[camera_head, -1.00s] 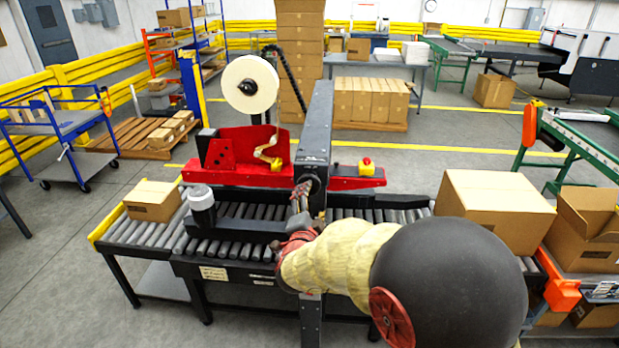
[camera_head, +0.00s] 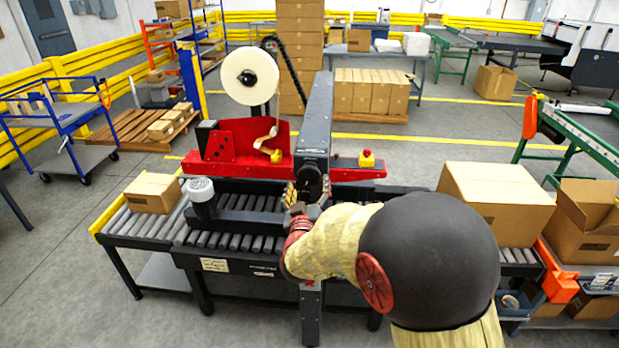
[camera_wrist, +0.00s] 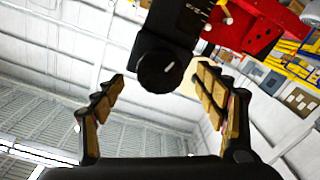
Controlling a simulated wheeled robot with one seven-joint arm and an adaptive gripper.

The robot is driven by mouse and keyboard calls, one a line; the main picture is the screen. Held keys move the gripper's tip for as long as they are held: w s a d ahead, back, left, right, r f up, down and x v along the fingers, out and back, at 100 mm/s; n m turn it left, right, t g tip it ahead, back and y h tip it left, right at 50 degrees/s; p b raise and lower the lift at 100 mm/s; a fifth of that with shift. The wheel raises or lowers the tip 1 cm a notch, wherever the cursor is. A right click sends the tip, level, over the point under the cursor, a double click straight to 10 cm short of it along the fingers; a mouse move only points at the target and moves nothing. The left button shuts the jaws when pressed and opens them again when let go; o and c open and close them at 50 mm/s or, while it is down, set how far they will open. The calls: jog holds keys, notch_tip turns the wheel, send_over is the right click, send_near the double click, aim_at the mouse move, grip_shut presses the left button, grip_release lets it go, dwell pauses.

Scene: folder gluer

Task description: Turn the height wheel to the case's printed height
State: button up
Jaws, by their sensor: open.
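The height wheel (camera_wrist: 160,72) is a round black knob with a white pointer line on the end of a dark column. In the wrist view it sits ahead of my open gripper (camera_wrist: 165,105), between and beyond the two padded fingertips, with no contact visible. In the head view my gripper (camera_head: 303,198) is at the front of the dark upright column (camera_head: 318,120), and my arm hides part of that area. A scale with small marks shows beside the knob, too small to read. A large closed case (camera_head: 495,205) rests on the rollers at right; no printed height is readable.
The red tape head (camera_head: 245,150) with a white tape roll (camera_head: 248,82) stands behind the roller bed. A small carton (camera_head: 152,193) lies on the rollers at left. An open carton (camera_head: 590,225) stands at the far right.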

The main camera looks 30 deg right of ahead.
aim_at(309, 180)
jog(key=x, duration=0.5)
jog(key=shift+w+d, duration=0.1)
jog(key=shift+w, duration=0.05)
jog(key=c, duration=0.3)
jog(key=c, duration=0.8)
jog(key=shift+c, duration=0.4)
